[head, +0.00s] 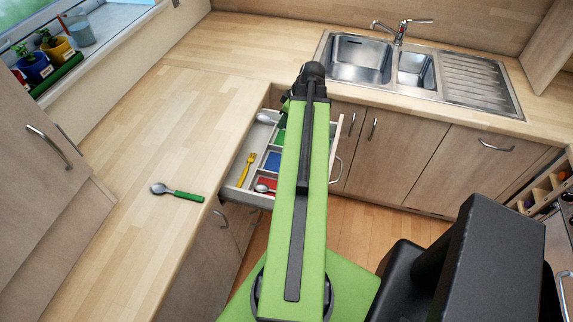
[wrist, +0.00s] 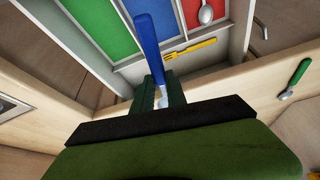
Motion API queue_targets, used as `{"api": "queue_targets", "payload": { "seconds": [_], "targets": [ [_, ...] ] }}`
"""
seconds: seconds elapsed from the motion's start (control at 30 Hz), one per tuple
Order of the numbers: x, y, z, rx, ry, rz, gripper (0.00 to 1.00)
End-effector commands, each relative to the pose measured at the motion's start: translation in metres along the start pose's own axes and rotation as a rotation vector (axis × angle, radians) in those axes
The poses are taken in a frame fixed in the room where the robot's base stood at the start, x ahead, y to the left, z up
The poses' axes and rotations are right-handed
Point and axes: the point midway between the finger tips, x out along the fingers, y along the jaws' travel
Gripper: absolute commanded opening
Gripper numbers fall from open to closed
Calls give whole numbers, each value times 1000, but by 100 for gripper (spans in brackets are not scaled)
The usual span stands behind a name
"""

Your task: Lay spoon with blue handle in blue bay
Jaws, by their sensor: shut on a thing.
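The spoon with the blue handle (wrist: 150,42) is held in my gripper (wrist: 158,92) in the wrist view, its handle pointing up the picture. My gripper is shut on it near the lower end of the handle; its bowl is mostly hidden. In the head view the arm hides the spoon. The blue bay (head: 274,162) lies in the open drawer's tray, between the green bay (head: 280,140) and the red bay (head: 266,184). The blue bay (wrist: 122,22) also shows in the wrist view, beyond the fingers, with bare floor visible.
A silver spoon (wrist: 206,13) lies in the red bay. A yellow fork (head: 246,169) lies in the tray's side compartment. A green-handled spoon (head: 177,192) rests on the counter left of the drawer. The sink (head: 360,60) is at the back.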

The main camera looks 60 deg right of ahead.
Motion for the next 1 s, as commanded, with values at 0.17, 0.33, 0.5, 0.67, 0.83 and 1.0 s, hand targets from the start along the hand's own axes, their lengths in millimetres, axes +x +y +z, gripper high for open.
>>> {"api": "queue_targets", "payload": {
  "seconds": [0.17, 0.33, 0.5, 0.67, 0.83, 1.0],
  "targets": [
    [14, -5, 0, -21, -1, -8, 0],
    [66, -4, 33, -86, -7, -32, 0],
    [100, -4, 61, -154, -11, -58, 0],
    [106, -4, 69, -182, -11, -68, 0],
    [110, -4, 71, -185, -11, -69, 0],
    [142, -5, 84, -185, -11, -69, 0]
  ]
}}
